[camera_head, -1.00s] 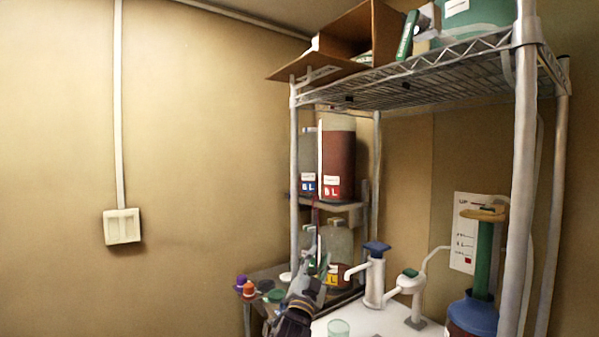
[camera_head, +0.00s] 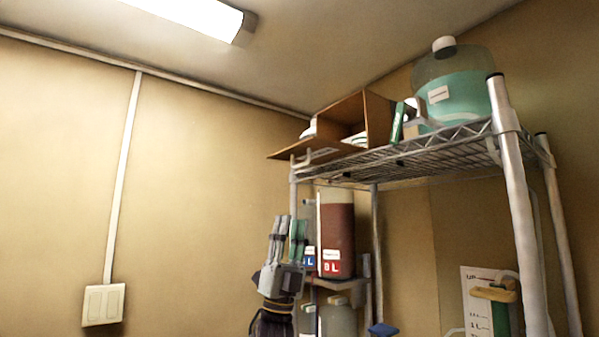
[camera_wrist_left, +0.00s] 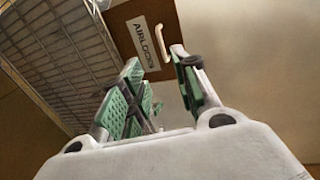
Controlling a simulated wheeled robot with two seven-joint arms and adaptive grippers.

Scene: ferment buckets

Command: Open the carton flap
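The brown carton (camera_head: 378,118) sits on the top wire shelf, its left side open with white items showing inside. Its flap (camera_head: 283,154) juts out left past the shelf edge, nearly level. A pale handle (camera_head: 300,161) hangs under the flap. In the left wrist view the flap (camera_wrist_left: 125,25) carries an "AIRLOCKS" label, and the handle (camera_wrist_left: 183,68) appears just beyond the fingertips. My left gripper (camera_head: 287,222) points up below the flap, apart from it in the head view. Its green-padded fingers (camera_wrist_left: 160,78) are spread and nothing shows between them. My right gripper is not in view.
The wire shelf (camera_head: 410,160) has a metal post (camera_head: 515,190) at right. A large green-liquid jug (camera_head: 455,90) and small containers stand right of the carton. A dark red bottle (camera_head: 337,235) stands on the shelf below, close right of my gripper. The left wall side is clear.

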